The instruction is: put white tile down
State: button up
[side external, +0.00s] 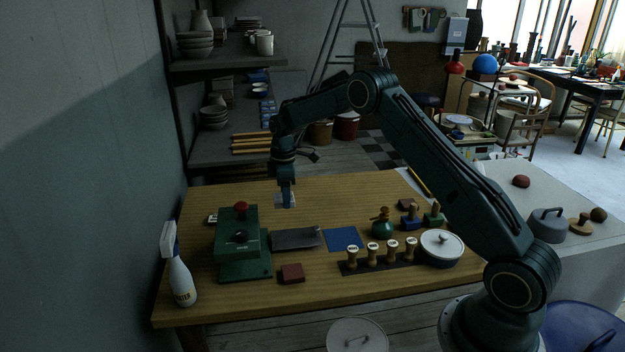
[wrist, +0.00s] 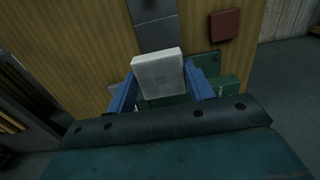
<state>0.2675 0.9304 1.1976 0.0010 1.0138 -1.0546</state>
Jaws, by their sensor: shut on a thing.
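My gripper (side external: 286,199) is over the far left part of the wooden table, pointing down. Its blue fingers are shut on the white tile (side external: 279,199). In the wrist view the white tile (wrist: 157,72) sits between the two blue fingertips (wrist: 160,88) and partly hides what lies beyond. The tile appears held above the table, though its exact height is hard to tell.
A green press (side external: 241,245) with a red knob stands at the left. A grey slab (side external: 295,238), a blue square (side external: 343,239) and a reddish-brown tile (side external: 292,273) lie nearby. Several stamps (side external: 372,254) stand in a row. The far middle of the table is clear.

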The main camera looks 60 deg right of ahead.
aim_at(288, 238)
jog(key=shift+f, duration=6.35)
jog(key=shift+f, duration=0.15)
jog(key=o, duration=1)
notch_tip(288, 238, up, 11)
jog(key=shift+r, duration=0.65)
jog(key=shift+r, duration=0.1)
